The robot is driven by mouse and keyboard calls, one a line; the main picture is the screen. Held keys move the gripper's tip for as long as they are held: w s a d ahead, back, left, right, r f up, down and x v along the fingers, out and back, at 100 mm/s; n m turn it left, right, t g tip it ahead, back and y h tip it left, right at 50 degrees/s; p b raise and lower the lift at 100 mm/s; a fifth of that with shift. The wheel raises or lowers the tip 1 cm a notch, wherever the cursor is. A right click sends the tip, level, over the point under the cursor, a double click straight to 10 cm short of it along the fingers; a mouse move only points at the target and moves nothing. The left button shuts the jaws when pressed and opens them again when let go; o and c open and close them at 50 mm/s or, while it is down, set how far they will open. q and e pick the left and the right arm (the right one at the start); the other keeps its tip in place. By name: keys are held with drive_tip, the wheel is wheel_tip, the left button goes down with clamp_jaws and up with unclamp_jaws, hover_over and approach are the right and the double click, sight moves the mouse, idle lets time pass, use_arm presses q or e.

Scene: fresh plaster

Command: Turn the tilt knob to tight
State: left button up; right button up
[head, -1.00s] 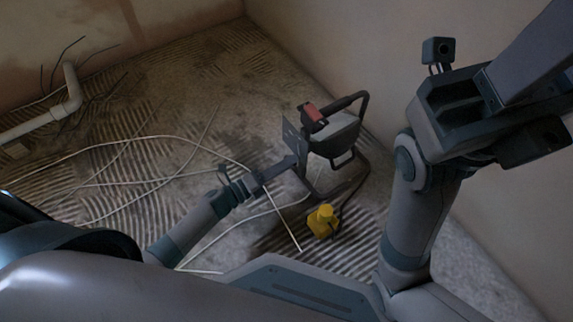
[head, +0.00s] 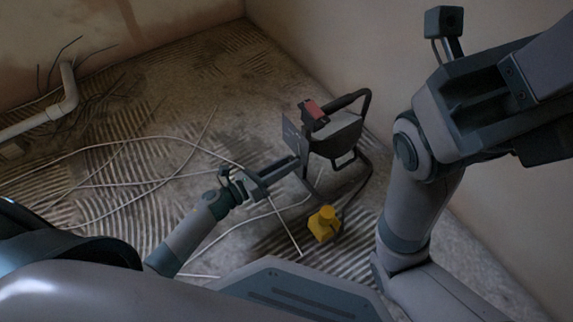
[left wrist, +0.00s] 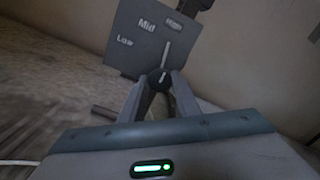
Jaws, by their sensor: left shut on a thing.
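A work lamp (head: 338,135) with a dark frame and a red part on top stands by the wall in the head view. A flat grey plate (head: 290,134) is on its left side. In the left wrist view that plate (left wrist: 148,42) reads "Low" and "Mid", with a blurred third label, apparently "High". My left gripper (head: 292,163) reaches the lamp from the left. In the left wrist view its fingers (left wrist: 158,82) are shut on a small dark knob (left wrist: 160,76) with a white line. No "tight" label is readable. My right gripper is out of view.
A yellow block-shaped thing (head: 323,223) lies on the floor in front of the lamp. Pale loose cables (head: 120,184) cross the ridged floor. A white pipe (head: 67,90) and dark wires stand at the back left. A wall rises close behind the lamp.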

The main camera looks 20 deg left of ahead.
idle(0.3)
use_arm(q)
drive_tip(key=o, duration=0.8)
drive_tip(key=shift+o, duration=1.2)
